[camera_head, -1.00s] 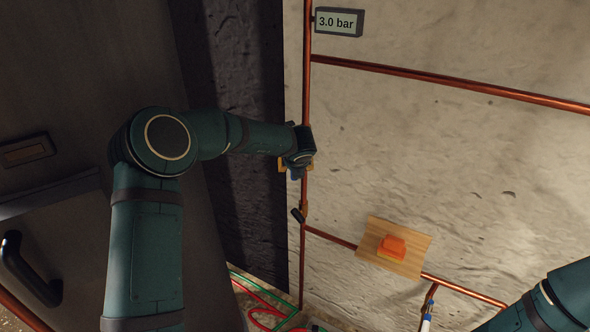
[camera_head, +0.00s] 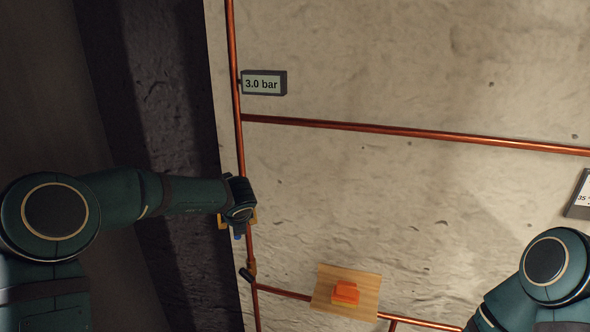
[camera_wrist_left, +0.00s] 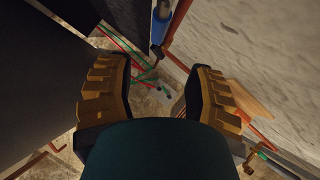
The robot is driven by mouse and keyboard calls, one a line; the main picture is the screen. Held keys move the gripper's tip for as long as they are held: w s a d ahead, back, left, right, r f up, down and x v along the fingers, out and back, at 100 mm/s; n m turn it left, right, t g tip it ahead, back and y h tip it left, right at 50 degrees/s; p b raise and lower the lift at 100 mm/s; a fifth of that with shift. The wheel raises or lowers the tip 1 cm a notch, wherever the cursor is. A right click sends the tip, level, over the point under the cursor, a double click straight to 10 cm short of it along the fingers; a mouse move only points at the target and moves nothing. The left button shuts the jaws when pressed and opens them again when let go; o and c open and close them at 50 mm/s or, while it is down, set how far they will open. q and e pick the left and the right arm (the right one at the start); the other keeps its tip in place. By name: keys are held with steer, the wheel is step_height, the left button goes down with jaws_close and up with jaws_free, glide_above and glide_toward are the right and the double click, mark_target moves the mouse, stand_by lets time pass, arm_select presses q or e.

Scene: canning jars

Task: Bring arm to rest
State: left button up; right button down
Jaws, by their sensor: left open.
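My left arm comes in from the left in the head view, bent at the elbow. Its left gripper (camera_head: 238,222) is beside the vertical copper pipe (camera_head: 240,150), mostly hidden behind the wrist. The left wrist view shows its two yellow-padded fingers (camera_wrist_left: 160,85) spread apart with nothing between them. A blue cylindrical part (camera_wrist_left: 161,22) shows beyond the fingertips. My right arm (camera_head: 548,270) shows only in part at the lower right, and its gripper is out of the picture.
A 3.0 bar display (camera_head: 264,83) hangs by the pipe, with another display (camera_head: 580,198) at the right edge. A dark lever (camera_head: 246,274) is on the pipe below the gripper. A wooden board (camera_head: 368,305) carries an orange block (camera_head: 345,292). Red and green hoses (camera_wrist_left: 112,42) lie below.

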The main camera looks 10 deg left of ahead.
arm_select(q)
steer(key=s+d+f+m+h+b, duration=0.1)
steer(key=s+d+f+m, duration=0.25)
steer(key=f+m, duration=0.4)
steer(key=s+d+f+m+h, duration=0.1)
steer(key=s+d+f+m, duration=0.1)
steer(key=s+f+m, duration=0.4)
steer(key=s+d+f+m+h+b, duration=0.1)
steer(key=s+d+f+m, duration=0.15)
steer(key=f+m, duration=0.6)
steer(key=s+d+f+m+g+h, duration=0.2)
steer(key=s+d+f+m, duration=0.1)
steer(key=s+m, duration=0.5)
steer(key=s+d+f+m+g+h, duration=0.2)
steer(key=s+f+m, duration=0.4)
steer(key=s, duration=0.6)
steer(key=d+m+g, duration=0.1)
steer(key=d+m, duration=0.1)
steer(key=shift+s+d+m+b, duration=0.2)
steer(key=shift+m+b, duration=0.15)
steer(key=shift+m, duration=0.05)
